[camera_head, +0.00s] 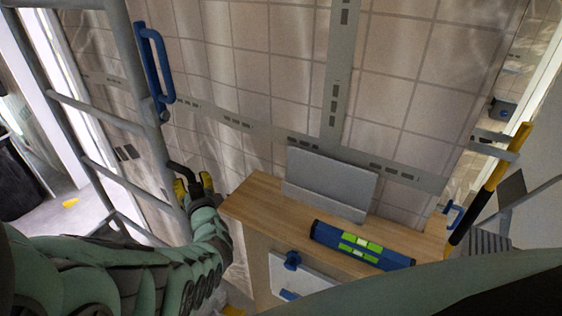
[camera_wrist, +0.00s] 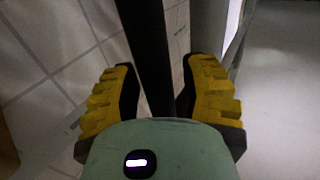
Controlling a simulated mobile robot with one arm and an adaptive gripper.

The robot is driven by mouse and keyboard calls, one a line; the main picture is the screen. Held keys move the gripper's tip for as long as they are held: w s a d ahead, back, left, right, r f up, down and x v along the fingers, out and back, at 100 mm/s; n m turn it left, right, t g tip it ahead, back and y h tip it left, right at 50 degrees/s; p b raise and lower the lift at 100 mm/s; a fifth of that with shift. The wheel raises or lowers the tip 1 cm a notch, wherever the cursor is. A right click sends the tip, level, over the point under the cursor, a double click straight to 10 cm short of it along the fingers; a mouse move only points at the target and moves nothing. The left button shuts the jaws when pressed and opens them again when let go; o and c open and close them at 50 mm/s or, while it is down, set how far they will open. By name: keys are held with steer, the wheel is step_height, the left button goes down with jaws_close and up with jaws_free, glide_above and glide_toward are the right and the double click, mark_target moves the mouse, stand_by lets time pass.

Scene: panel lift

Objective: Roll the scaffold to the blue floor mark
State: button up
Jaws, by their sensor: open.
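The scaffold (camera_head: 122,50) is a grey tubular frame with ladder-like rungs, standing at the left of the head view. A black bent handle (camera_head: 182,168) sticks out from its near upright. My gripper (camera_head: 194,184), with yellow padded fingers, is open beside that handle. In the wrist view, my gripper (camera_wrist: 162,85) has its fingers on either side of a dark bar (camera_wrist: 150,45), apparently the handle, with gaps visible. A grey upright (camera_wrist: 200,28) stands just right of the bar. The scaffold's feet are hidden, and I see no blue floor mark in either view.
A wooden cabinet (camera_head: 258,193) bears a grey plate (camera_head: 330,180) and a blue spirit level (camera_head: 360,245). A yellow-and-black pole (camera_head: 490,185) leans at the right. A tiled wall (camera_head: 290,75) with grey strips rises behind. Pale floor (camera_head: 90,195) shows beyond the scaffold at left.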

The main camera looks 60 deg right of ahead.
jaws_close()
steer(key=shift+a, duration=0.1)
stand_by(0.5)
